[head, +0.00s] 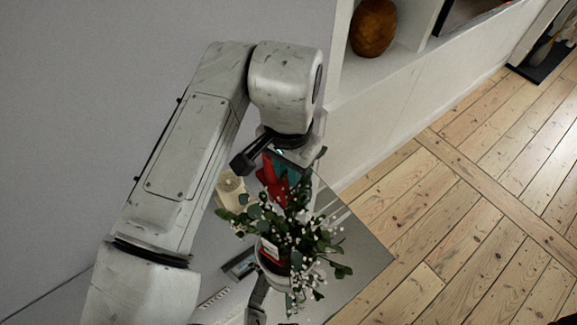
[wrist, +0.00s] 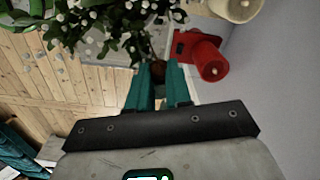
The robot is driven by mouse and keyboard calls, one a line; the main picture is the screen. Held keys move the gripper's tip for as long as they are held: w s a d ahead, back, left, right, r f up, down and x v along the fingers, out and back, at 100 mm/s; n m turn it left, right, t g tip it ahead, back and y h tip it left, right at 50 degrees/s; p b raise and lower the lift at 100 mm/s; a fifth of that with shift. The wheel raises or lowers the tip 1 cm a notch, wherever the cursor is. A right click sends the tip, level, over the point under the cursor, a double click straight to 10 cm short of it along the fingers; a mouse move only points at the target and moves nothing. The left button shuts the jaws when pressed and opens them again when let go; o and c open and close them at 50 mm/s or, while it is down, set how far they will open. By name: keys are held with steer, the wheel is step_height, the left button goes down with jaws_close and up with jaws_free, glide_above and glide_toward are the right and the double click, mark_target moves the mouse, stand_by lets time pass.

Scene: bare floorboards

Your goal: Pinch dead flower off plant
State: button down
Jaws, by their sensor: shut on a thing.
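The plant (head: 322,238) has dark green leaves and many small white berries. It stands in a pot with a red-and-white label (head: 270,251) on a grey surface. In the wrist view its foliage (wrist: 110,35) fills the upper left. My gripper (wrist: 158,72) has teal fingers and reaches down at the plant's edge. A small brown thing, seemingly the dead flower (wrist: 158,68), sits between the fingertips, which are shut on it. Its stem is hidden, so I cannot tell whether it is still attached. In the head view my gripper (head: 292,160) is partly hidden by the wrist.
A red object (wrist: 203,58) stands close beside my fingers. A cream candle-like object (head: 230,187) is left of the plant. A dark item and a pale strip lie on the grey surface (head: 350,255) near the pot. A wall is behind; open floorboards (head: 470,240) lie to the right.

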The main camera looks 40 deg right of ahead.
steer(key=shift+r+p, duration=1.95)
steer(key=shift+r, duration=0.95)
